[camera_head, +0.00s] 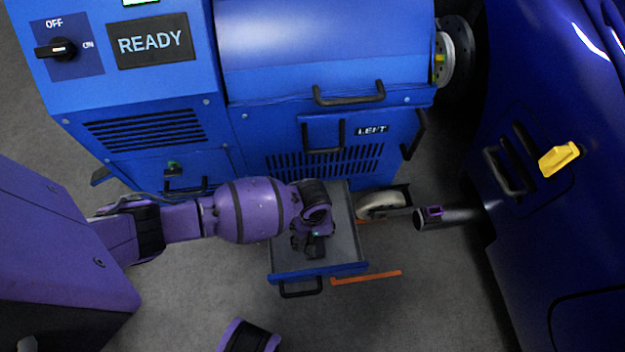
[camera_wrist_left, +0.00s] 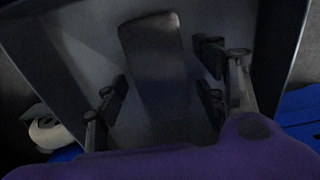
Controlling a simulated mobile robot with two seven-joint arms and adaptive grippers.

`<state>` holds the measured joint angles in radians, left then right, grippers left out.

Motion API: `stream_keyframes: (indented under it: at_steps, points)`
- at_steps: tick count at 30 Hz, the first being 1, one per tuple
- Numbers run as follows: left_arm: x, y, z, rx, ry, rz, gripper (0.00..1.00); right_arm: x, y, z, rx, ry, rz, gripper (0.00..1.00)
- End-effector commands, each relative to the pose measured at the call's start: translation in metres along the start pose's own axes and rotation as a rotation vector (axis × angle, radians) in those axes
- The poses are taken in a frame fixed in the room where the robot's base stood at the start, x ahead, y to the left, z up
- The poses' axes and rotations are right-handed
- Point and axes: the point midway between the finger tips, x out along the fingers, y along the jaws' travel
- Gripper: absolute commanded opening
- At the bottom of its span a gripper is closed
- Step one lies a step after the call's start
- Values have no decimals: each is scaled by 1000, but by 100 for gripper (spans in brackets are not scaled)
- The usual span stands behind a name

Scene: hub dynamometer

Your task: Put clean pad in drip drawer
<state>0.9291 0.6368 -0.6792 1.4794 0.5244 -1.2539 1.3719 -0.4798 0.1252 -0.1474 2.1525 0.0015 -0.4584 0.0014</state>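The drip drawer (camera_head: 345,240) is pulled out from the lower front of the blue machine. It has a blue front, a dark handle and a grey floor. My left gripper (camera_head: 314,246) points down over the drawer. In the left wrist view, the fingers of my left gripper (camera_wrist_left: 160,92) are spread apart. A dark grey rounded slab, apparently a pad (camera_wrist_left: 153,50), lies on the drawer floor between and beyond the fingers. I cannot tell whether it is clean or used, or whether the fingers touch it. My right gripper is out of view.
The blue machine (camera_head: 320,40) shows READY, with its knob (camera_head: 58,48) at the upper left. A caster wheel (camera_head: 382,204) stands right of the drawer. A dark pipe (camera_head: 450,216) and a blue car body (camera_head: 560,230) are at the right. An orange floor line (camera_head: 366,278) lies nearby.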

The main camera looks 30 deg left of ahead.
Motion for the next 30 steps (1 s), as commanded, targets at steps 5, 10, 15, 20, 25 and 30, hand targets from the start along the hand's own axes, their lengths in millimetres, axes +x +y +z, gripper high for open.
stream_keyframes:
  at_steps: [5,10,15,20,25,30]
  points:
    - [0,0,0,0,0,0,65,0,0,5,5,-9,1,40]
    - [-8,0,0,0,1,1,65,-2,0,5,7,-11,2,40]
    - [-41,1,-1,-1,3,4,65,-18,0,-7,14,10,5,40]
    - [-78,1,-1,-1,3,5,65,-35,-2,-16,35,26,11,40]
    - [-108,1,-1,0,2,3,65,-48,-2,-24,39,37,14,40]
    - [-121,0,0,0,0,0,65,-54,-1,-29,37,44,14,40]
